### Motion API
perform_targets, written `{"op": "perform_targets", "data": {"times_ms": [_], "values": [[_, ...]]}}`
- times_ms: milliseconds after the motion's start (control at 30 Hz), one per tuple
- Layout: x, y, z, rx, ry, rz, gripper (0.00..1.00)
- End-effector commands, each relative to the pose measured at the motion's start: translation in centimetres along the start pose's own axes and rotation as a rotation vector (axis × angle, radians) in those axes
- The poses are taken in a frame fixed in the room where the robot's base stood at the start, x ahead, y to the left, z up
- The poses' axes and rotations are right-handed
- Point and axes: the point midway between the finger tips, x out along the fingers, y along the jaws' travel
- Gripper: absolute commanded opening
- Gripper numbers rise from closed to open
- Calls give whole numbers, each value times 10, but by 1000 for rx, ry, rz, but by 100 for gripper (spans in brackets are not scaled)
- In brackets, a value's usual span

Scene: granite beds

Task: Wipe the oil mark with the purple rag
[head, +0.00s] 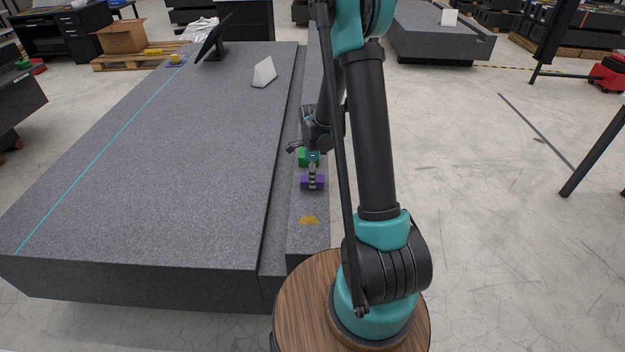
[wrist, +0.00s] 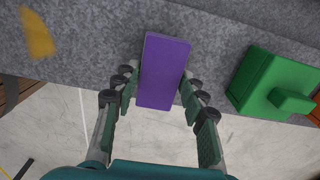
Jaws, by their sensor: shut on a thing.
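The purple rag (wrist: 164,72) is a flat block between the two fingers of my gripper (wrist: 162,98) in the wrist view. My gripper is shut on it, with a finger at each long side. In the head view the purple rag (head: 312,182) is at the narrow granite ledge, below my gripper (head: 312,172). I cannot tell whether it touches the stone. The oil mark (head: 309,219) is a yellow-brown patch on the ledge, nearer my base than the rag. It also shows at the upper left of the wrist view (wrist: 36,33), apart from the rag.
A green block with a knob (wrist: 270,85) lies on the ledge right beside the rag in the wrist view. The wide granite bed (head: 150,150) rises left of the ledge, with a white wedge (head: 264,73) and a dark monitor (head: 213,40) on it. The ledge around the mark is clear.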

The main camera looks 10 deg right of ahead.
Motion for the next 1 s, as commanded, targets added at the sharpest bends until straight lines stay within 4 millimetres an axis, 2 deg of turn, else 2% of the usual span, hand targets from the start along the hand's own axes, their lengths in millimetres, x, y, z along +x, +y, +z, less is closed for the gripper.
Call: {"op": "perform_targets", "data": {"times_ms": [633,1000], "values": [[-58,0,0,0,0,0,13],[-65,0,0,0,0,0,13]]}}
